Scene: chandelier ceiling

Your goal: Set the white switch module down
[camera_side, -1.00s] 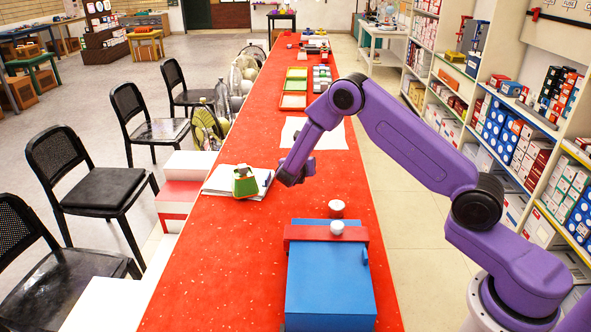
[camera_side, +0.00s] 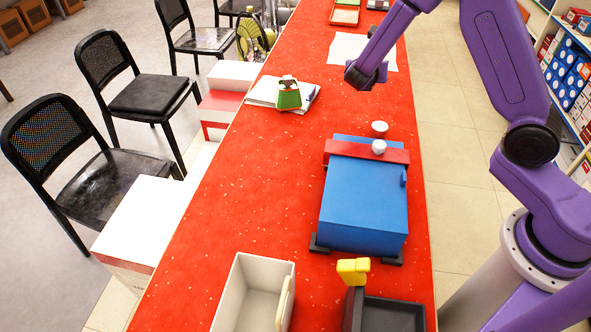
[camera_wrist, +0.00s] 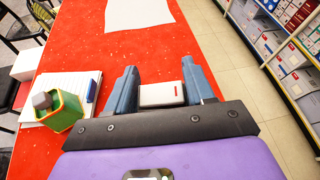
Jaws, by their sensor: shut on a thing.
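The white switch module (camera_wrist: 161,94), a small white block with a short red mark, sits between the two blue-grey fingers of my gripper (camera_wrist: 161,88) in the wrist view. My gripper is shut on it. In the side view my gripper (camera_side: 366,76) hangs over the red table, at the near edge of a white sheet and right of a notebook. The module cannot be made out there, and its height above the table is hard to tell.
The white sheet (camera_side: 358,48) lies flat. A green pot (camera_side: 288,97) stands on the notebook (camera_side: 262,94). Nearer are a blue box (camera_side: 364,205) with a red bar and white knobs, a beige bin (camera_side: 236,290) and a dark tray (camera_side: 392,315). Red table (camera_side: 240,180) is bare left of the box.

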